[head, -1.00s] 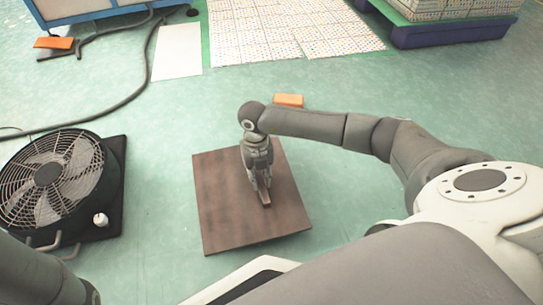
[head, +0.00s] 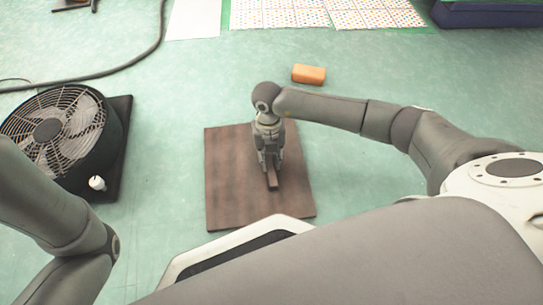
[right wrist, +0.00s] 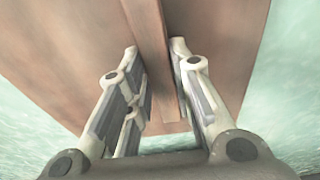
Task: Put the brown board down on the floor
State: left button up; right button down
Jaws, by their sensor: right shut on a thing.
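The brown board (head: 228,185) is a flat, square wooden panel with a narrow raised strip across its middle. It is low over the green floor in the head view, roughly level; I cannot tell whether it touches the floor. My right gripper (head: 271,163) points down at the board's middle, shut on the strip. In the right wrist view the two fingers (right wrist: 160,60) stand on either side of the strip, with the board's face (right wrist: 75,55) filling the picture above. My left arm shows at the lower left of the head view, but its gripper is out of view.
A round black fan (head: 58,135) stands on a dark base to the left of the board. An orange block (head: 308,74) lies on the floor beyond it. White and dotted sheets lie at the back, with a cable (head: 120,68) at the upper left. Floor right of the board is clear.

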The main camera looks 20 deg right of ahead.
jog(key=shift+f, duration=0.1)
jog(key=c, duration=1.3)
grip_release()
jog(key=r+p, duration=0.3)
jog(key=r, duration=0.1)
jog(key=w+r+p, duration=0.1)
jog(key=r+p, duration=0.2)
jog(key=r, duration=0.1)
jog(key=r+p, duration=0.3)
jog(key=r, duration=0.1)
jog(key=shift+w+d, duration=0.3)
jog(key=shift+w, duration=0.05)
jog(key=shift+a, duration=0.1)
